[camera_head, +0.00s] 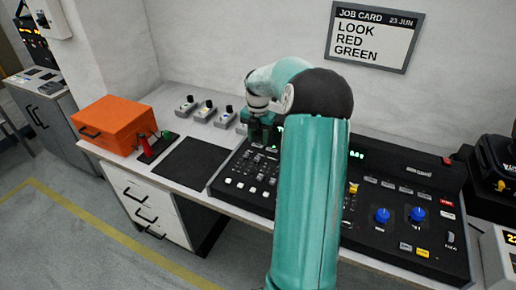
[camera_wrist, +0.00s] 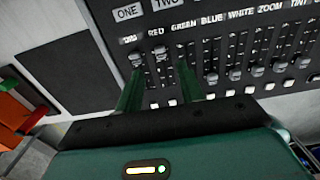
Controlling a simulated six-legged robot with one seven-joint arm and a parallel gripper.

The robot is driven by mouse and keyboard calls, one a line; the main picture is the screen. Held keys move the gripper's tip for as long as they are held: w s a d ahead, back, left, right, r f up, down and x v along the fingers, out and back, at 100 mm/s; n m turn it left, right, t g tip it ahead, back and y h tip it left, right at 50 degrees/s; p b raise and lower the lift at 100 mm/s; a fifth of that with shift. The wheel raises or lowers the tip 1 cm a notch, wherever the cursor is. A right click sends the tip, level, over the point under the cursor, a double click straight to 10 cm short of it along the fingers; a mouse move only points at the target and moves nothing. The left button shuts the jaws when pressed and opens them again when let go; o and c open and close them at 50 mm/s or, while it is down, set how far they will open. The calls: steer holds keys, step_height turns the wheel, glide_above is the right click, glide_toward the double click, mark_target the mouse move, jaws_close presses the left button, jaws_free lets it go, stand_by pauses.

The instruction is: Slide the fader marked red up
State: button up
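The fader bank shows in the wrist view, with faders under labels including RED, GREEN, BLUE, WHITE and ZOOM. The fader marked red (camera_wrist: 162,54) is under the RED label, between my two fingertips. My gripper (camera_wrist: 160,66) is open, its green fingers either side of the red column. I cannot tell whether a finger touches a cap. The green fader (camera_wrist: 185,50) is beside the right fingertip. The blue fader (camera_wrist: 212,78) has its cap lower down. In the head view, my gripper (camera_head: 259,136) is over the back left of the black console (camera_head: 235,172), and the faders are mostly hidden.
A job card (camera_head: 370,38) on the wall reads LOOK RED GREEN. An orange box (camera_head: 114,120) stands at the table's left, beside a black mat (camera_head: 191,162). Several small switch boxes (camera_head: 204,112) stand behind the mat. Blue knobs (camera_head: 382,215) are on the console's right.

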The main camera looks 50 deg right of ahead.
step_height(320, 180, up, 6)
steer(key=shift+f, duration=0.1)
